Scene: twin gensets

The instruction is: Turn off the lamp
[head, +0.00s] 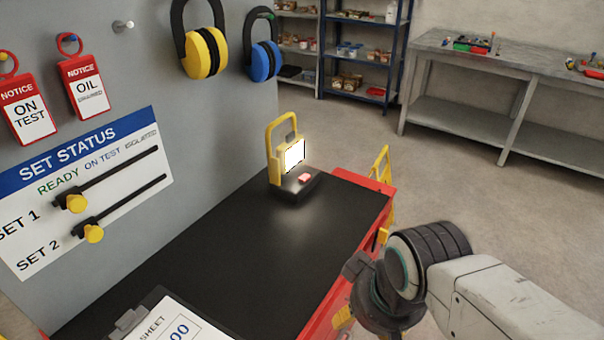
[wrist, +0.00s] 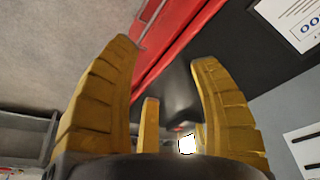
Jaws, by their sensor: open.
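The lamp (head: 275,147) is a yellow-framed work light with a bright, lit panel. It stands on a black base with a red button (head: 305,178) at the far end of the black bench top (head: 230,245). In the wrist view the lit panel of the lamp (wrist: 187,145) shows small, beyond the fingers. My gripper (wrist: 165,85) is open and empty, its yellow fingers spread. In the head view the fingers are mostly hidden behind my wrist, at the right edge of the red bench, apart from the lamp.
A clipboard (head: 165,322) lies at the near end of the bench top. A status board (head: 80,195) with two yellow sliders, red tags and ear defenders (head: 205,52) are on the grey panel at left. Clear floor lies right of the bench; shelves and a grey workbench (head: 455,50) stand behind.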

